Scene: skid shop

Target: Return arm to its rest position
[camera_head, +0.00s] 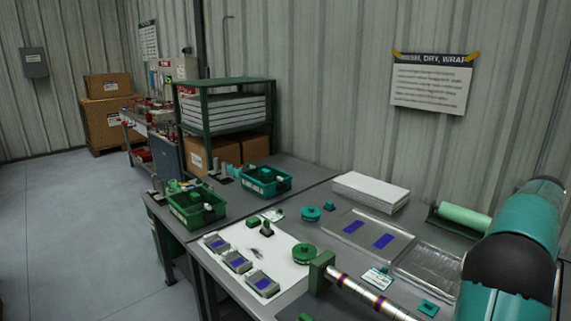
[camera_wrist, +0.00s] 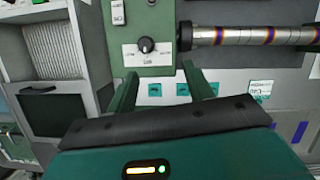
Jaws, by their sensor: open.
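My arm (camera_head: 515,235), teal and black, fills the right edge of the head view; its gripper end is out of that picture. In the wrist view my gripper (camera_wrist: 162,76) has two green fingers spread apart with nothing between them. Beyond the fingers is a green panel (camera_wrist: 160,13) with a black knob on a pale dial. A banded metal tube (camera_wrist: 262,36) runs to the right from a dark green block. The same kind of tube (camera_head: 365,295) shows low in the head view, beside my arm.
The grey workbench (camera_head: 310,190) carries green bins (camera_head: 265,181), a white mat (camera_head: 250,240) with several grey-and-blue blocks, a clear tray (camera_head: 370,237), a white stack (camera_head: 370,191) and a green roll (camera_head: 463,215). A shelf (camera_head: 226,83) stands behind. The floor (camera_head: 85,220) at left is clear.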

